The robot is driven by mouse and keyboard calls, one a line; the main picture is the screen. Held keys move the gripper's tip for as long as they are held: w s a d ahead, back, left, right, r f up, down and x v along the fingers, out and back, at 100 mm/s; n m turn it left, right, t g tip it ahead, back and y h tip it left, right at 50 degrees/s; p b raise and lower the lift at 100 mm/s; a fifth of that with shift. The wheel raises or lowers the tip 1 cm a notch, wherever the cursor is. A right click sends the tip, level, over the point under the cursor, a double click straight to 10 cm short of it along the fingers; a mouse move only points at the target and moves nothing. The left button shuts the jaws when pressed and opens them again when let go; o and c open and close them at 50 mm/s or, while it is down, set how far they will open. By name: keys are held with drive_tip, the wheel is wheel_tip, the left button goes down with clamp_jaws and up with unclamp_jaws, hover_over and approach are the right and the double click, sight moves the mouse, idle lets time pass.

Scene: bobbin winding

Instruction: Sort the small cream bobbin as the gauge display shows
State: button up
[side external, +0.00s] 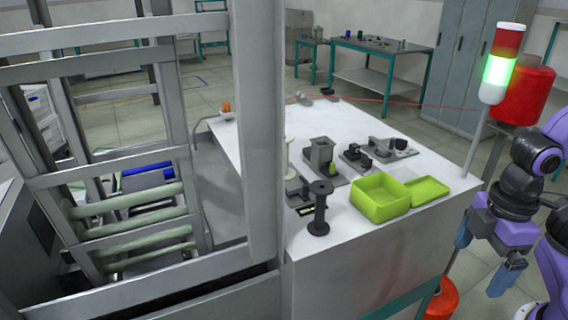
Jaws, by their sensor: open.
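A small cream upright piece (289,153), possibly the cream bobbin, stands on the white table (260,122), partly hidden by a grey post. A grey device (320,155) with a small green part at its base stands to its right. I cannot make out a gauge display or any reading. My gripper (481,264) is at the far right, beyond the table's right edge. Its blue fingers point down, apart and empty, well away from the cream piece.
A black spool (319,210) stands near the table's front edge. A lime-green box (379,200) and a shallow green tray (428,190) are at the right. Small dark fixtures (357,156) sit behind them. A signal tower (497,68) glows green. A grey post (259,130) blocks the left.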

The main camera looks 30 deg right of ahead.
drive_tip(key=shift+r, duration=0.2)
drive_tip(key=c, duration=0.7)
wheel_tip(320, 180, up, 21)
drive_tip(key=w+a+r+m+t, duration=0.1)
drive_tip(key=w+a+m, duration=0.2)
drive_tip(key=w+a, duration=0.5)
drive_tip(key=w+a+m+t, duration=0.1)
drive_tip(key=w+a+m, duration=0.35)
drive_tip(key=w, duration=0.65)
drive_tip(key=w+a+f+m+t, duration=0.15)
drive_tip(key=w+m, duration=0.35)
drive_tip(key=w, duration=1.4)
drive_tip(key=shift+t, duration=0.45)
drive_tip(key=shift+s+d+f, duration=0.1)
drive_tip(key=shift+s+f, duration=0.05)
drive_tip(key=shift+f, duration=1.15)
drive_tip(key=shift+s+d+f, duration=0.1)
drive_tip(key=shift+s+f, duration=0.05)
drive_tip(key=shift+f, duration=1.15)
